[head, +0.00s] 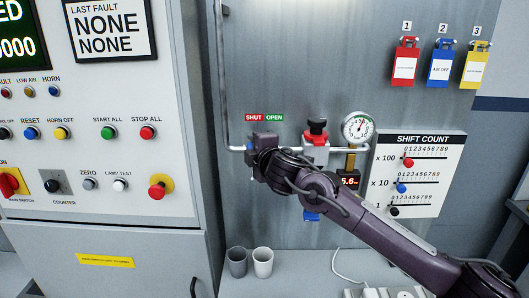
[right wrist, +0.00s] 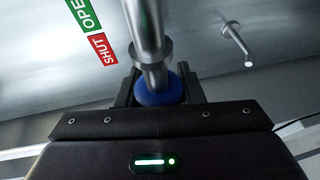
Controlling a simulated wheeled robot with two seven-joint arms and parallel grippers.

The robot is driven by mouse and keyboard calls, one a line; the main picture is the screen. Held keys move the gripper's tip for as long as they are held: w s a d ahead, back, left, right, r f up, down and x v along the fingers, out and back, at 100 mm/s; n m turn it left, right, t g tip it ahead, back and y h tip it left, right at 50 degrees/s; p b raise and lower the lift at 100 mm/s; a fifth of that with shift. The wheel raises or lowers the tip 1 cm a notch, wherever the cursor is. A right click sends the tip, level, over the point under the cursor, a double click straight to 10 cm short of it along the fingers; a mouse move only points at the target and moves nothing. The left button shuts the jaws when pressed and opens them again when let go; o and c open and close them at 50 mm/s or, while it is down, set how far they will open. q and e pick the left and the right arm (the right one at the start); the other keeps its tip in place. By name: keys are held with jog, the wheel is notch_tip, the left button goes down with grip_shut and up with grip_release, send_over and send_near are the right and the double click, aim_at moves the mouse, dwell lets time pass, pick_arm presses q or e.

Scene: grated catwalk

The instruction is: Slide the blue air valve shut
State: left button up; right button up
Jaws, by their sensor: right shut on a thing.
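The blue air valve (right wrist: 163,94) is a rounded blue piece on the metal pipe (right wrist: 146,35) in the right wrist view. My right gripper (right wrist: 157,88) is shut on it, with a dark finger on each side. In the head view my right gripper (head: 263,142) is at the pipe below the red SHUT label (head: 254,117), left of the green OPEN label (head: 274,117). It hides most of the valve there. The SHUT label also shows in the right wrist view (right wrist: 97,51). My left gripper is not in view.
A red-knobbed fitting (head: 316,139) and a round gauge (head: 357,127) stand right of the gripper. The control cabinet (head: 115,195) projects at left. Two cups (head: 250,263) stand below. A metal peg (right wrist: 237,43) sticks out of the panel in the wrist view.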

jog(key=shift+a, duration=0.25)
jog(key=o, duration=0.7)
jog(key=shift+c, duration=0.2)
jog(key=o, duration=0.3)
jog(key=shift+a, duration=0.2)
jog(key=shift+o, duration=0.2)
jog(key=shift+d, duration=0.15)
jog(key=shift+s+d, duration=0.1)
jog(key=shift+s, duration=0.15)
jog(key=b+v, duration=0.2)
jog(key=v, duration=0.5)
jog(key=shift+s, duration=0.15)
